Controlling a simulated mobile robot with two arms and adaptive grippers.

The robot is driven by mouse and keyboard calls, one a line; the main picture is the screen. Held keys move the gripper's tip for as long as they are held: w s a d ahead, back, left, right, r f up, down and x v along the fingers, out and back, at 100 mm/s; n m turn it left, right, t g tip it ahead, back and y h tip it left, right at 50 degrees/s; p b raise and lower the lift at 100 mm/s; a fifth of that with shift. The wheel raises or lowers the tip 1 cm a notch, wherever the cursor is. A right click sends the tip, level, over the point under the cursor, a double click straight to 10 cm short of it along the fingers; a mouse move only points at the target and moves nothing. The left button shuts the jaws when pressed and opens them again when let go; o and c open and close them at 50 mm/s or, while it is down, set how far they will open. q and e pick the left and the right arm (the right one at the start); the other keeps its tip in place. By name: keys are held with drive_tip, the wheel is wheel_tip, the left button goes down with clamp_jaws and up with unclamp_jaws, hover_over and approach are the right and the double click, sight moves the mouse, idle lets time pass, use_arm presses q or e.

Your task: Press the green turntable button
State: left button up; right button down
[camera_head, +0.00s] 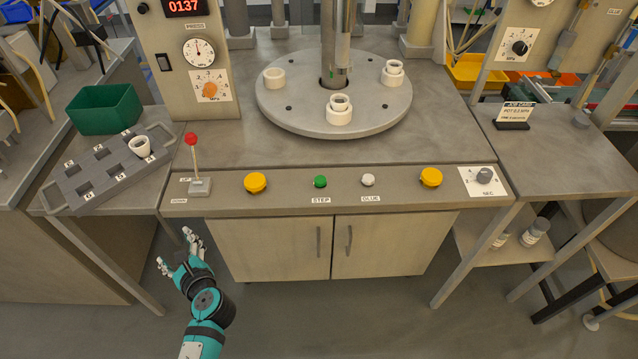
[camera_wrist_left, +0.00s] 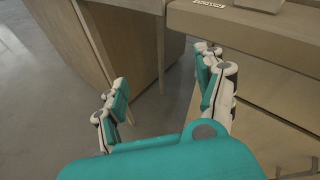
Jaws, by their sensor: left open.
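The green button (camera_head: 320,182) sits on the sloped front panel (camera_head: 290,202) of the machine, above the label STEP. The round grey turntable (camera_head: 290,115) behind it carries several white ring-shaped parts. My left gripper (camera_head: 177,249) is open and empty, in front of the cabinet's left side, below and left of the panel and well apart from the green button. In the left wrist view its two fingers (camera_wrist_left: 165,95) are spread, with the wooden cabinet beyond them; the green button does not show there. My right gripper is in neither view.
A white GLUE button (camera_head: 367,180) and yellow buttons (camera_head: 255,182) (camera_head: 431,177) flank the green one. A red-knobbed lever (camera_head: 191,139) stands at the panel's left. A dial (camera_head: 484,175) is at its right. A slotted grey tray (camera_head: 111,170) and green bin (camera_head: 104,109) are at left.

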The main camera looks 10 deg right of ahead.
use_arm(q)
drive_tip(key=s+d+f+n+g+h, duration=0.1)
drive_tip(key=s+f+n+g+h, duration=0.15)
drive_tip(key=s+f, duration=0.45)
drive_tip(key=s+d+f+n+g+h, duration=0.1)
drive_tip(key=s+d+f+n+g, duration=0.2)
drive_tip(key=f, duration=0.8)
drive_tip(key=s+f+n+g+h, duration=0.1)
drive_tip(key=s+f+n+h, duration=0.15)
drive_tip(key=s+f, duration=0.5)
drive_tip(key=s+f+n+g, duration=0.1)
drive_tip(key=s+f+n, duration=0.3)
drive_tip(key=s, duration=0.4)
drive_tip(key=s+f+n+g+h, duration=0.1)
drive_tip(key=s+f+n+g, duration=0.1)
drive_tip(key=s+f+n, duration=0.3)
drive_tip(key=s+f+n+g+h, duration=0.1)
drive_tip(key=s+f+n, duration=0.4)
drive_tip(key=s, duration=0.7)
drive_tip(key=shift+s+n+g, duration=0.2)
drive_tip(key=shift+n+g, duration=0.15)
drive_tip(key=shift+n, duration=0.55)
drive_tip(key=shift+d, duration=0.15)
